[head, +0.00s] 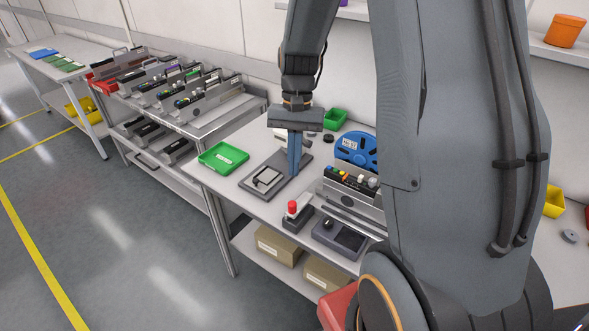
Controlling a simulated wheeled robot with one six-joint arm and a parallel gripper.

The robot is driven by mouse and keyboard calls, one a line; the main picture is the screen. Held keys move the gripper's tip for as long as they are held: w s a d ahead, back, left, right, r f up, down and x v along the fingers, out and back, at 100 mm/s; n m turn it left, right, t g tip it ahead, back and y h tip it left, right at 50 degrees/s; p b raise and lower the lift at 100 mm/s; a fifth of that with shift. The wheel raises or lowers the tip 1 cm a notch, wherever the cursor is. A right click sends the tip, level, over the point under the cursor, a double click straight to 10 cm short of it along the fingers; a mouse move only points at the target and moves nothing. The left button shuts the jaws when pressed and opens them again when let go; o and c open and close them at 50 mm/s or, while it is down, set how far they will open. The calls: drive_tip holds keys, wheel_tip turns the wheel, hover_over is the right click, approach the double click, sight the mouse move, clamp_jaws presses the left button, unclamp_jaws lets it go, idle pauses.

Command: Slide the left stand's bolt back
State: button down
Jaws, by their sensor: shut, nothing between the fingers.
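A low dark grey plate-like stand (288,180) lies on the near workbench, with a small pale frame-shaped part on its front left. I take it for the left stand, but cannot be sure. A bolt cannot be made out on it; the view is too small, and my fingers cover part of the plate. My gripper (294,172) points straight down over the plate's middle. Its blue-grey fingers are together, with nothing seen between them. Whether the tips touch the plate cannot be told. To its right, a grey feeder unit (348,201) with coloured knobs stands on the bench.
A green tray (223,158) lies left of the plate and a green bin (334,119) behind. A trolley (205,128) with several feeders stands left.

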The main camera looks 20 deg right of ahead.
drive_tip(key=shift+p+v, duration=0.5)
drive_tip(key=shift+v, duration=0.5)
